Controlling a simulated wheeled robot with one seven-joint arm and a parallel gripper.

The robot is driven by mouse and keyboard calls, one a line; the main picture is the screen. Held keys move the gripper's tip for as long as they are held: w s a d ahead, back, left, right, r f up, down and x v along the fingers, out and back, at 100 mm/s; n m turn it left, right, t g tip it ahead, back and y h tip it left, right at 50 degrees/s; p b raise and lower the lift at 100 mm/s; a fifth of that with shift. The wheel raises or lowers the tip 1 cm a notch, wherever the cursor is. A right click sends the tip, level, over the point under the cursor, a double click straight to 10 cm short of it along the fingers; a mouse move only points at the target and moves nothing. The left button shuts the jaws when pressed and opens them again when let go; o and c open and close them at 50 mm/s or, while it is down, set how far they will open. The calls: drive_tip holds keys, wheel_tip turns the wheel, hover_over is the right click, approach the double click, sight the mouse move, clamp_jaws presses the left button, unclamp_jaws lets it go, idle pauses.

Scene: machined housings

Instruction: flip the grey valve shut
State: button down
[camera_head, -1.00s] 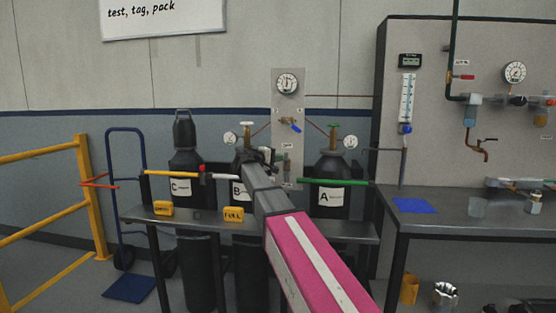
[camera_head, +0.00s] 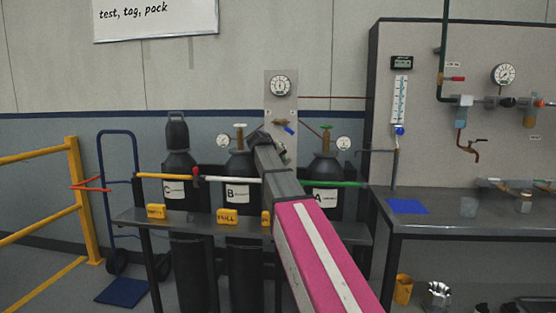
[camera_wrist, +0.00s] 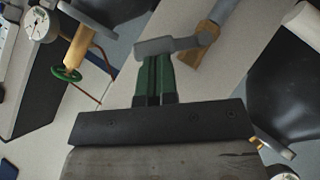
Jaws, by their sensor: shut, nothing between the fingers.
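In the wrist view the grey valve lever (camera_wrist: 168,45) is a flat grey handle joined to a tan, brass-like valve body (camera_wrist: 207,35) on the pale panel. My gripper (camera_wrist: 155,62) shows there with green fingers shut together and empty. Its tips are right at the lever's near edge; I cannot tell whether they touch it. In the head view my arm covers the lower part of the gauge panel (camera_head: 270,90), and the grey valve cannot be made out there. A blue-handled valve (camera_head: 289,128) shows just above my wrist.
Gas cylinder B (camera_head: 237,166) and gas cylinder A (camera_head: 326,172) stand on either side of my arm. A green handwheel (camera_wrist: 67,74) and a pressure gauge (camera_wrist: 38,25) lie left of my gripper. A grey bench (camera_head: 460,201) stands at right, a yellow railing (camera_head: 84,200) at left.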

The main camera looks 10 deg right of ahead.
drive_tip(key=d+m+y, duration=0.1)
drive_tip(key=d+f+m+y, duration=0.1)
drive_tip(key=y, duration=0.1)
drive_tip(key=s+t+y, duration=0.1)
drive_tip(key=y, duration=0.1)
drive_tip(key=shift+d+f+m, duration=0.4)
drive_tip(key=shift+d+f, duration=0.2)
drive_tip(key=shift+f, duration=0.05)
drive_tip(key=shift+d+f, duration=0.1)
idle(0.4)
wheel_tip(320, 180, up, 5)
approach(289, 162)
drive_tip(key=shift+s+d+r, duration=0.1)
drive_tip(key=shift+s+r, duration=0.15)
drive_tip(key=shift+r, duration=0.35)
drive_tip(key=shift+s+d+r, duration=0.15)
drive_tip(key=shift+s+r, duration=0.1)
drive_tip(key=shift+r, duration=0.35)
drive_tip(key=shift+s+d+r, duration=0.1)
drive_tip(key=shift+s+r, duration=0.2)
drive_tip(key=shift+r, duration=0.35)
